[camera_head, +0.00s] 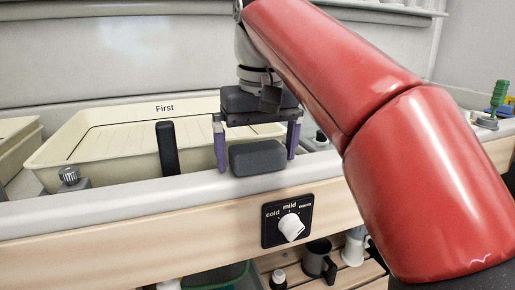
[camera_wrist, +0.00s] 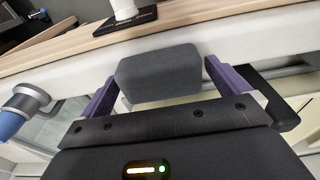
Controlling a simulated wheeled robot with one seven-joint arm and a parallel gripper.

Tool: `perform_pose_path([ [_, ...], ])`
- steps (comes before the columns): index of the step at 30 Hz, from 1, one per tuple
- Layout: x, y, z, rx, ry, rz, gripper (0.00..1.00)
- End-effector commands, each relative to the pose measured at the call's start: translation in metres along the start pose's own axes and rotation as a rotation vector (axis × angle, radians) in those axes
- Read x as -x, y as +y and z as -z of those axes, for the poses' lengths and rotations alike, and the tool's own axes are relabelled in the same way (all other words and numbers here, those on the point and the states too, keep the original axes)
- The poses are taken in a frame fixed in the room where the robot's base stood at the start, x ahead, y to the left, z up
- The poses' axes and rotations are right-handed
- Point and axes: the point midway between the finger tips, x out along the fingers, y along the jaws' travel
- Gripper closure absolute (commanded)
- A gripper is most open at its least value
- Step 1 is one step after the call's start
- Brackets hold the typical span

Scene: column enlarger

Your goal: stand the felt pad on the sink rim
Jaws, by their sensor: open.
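The felt pad appears as a dark grey block with rounded edges (camera_head: 258,157), long side level. It rests on the pale sink rim (camera_head: 120,202), near its inner edge. My gripper (camera_head: 256,163) points down over the pad, with one purple finger on either side. The jaws are open. In the wrist view the pad (camera_wrist: 158,74) sits between the purple fingers (camera_wrist: 160,78), with a slim gap at least at the right one. The rim (camera_wrist: 270,38) runs behind it. The pad's underside is hidden.
A cream tray marked First (camera_head: 85,125) lies in the sink behind. A black upright handle (camera_head: 167,148) stands left of my gripper. A temperature dial (camera_head: 290,226) is on the wooden front below. A grey-capped fitting (camera_head: 70,178) sits at the rim's left.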

Motion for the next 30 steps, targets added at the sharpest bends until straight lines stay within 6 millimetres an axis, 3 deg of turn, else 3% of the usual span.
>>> perform_pose_path([
  [11,0.001,0.0,0.0,0.0,0.0,0.0,0.0],
  [30,0.026,0.0,0.0,0.0,0.0,0.0,0.0],
])
